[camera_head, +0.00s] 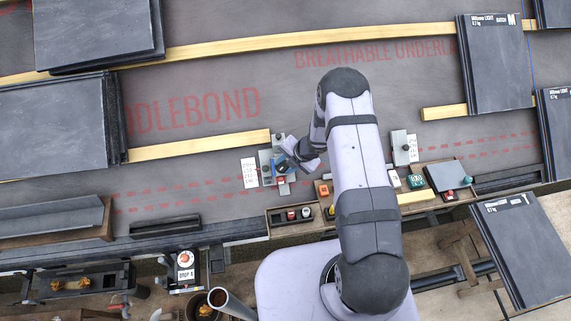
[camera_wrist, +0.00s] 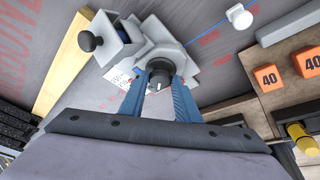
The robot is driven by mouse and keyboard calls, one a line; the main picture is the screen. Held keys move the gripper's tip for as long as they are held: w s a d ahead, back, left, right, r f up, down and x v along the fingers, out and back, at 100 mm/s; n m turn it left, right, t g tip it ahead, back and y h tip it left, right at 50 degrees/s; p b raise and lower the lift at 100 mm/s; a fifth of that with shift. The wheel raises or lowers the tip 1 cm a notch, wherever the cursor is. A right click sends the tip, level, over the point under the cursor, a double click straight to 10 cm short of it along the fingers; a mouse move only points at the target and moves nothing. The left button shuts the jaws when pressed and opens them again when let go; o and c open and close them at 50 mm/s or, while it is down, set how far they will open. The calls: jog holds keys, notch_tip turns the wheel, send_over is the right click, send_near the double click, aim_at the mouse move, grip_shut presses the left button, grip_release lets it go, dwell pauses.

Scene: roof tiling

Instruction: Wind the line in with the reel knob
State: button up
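In the wrist view, a grey reel housing (camera_wrist: 178,58) is fixed on the grey roof sheet. A round dark knob (camera_wrist: 159,70) with a light mark stands on it, between the two blue fingers of my gripper (camera_wrist: 159,88). The fingers flank the knob; I cannot tell whether they press on it. A second dark ball knob (camera_wrist: 88,41) sticks out at the left of the housing. A thin blue line (camera_wrist: 215,28) runs up and right past a small white piece (camera_wrist: 240,16). In the head view, the reel unit (camera_head: 267,168) is left of my gripper (camera_head: 287,164), partly covered by it.
Wooden battens (camera_head: 200,145) and stacks of slate (camera_head: 50,125) lie on the roof sheet. A white card (camera_head: 249,172) lies left of the reel.

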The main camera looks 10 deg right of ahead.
jog(key=shift+c, duration=1.1)
jog(key=shift+f+m, duration=0.1)
jog(key=shift+m, duration=0.2)
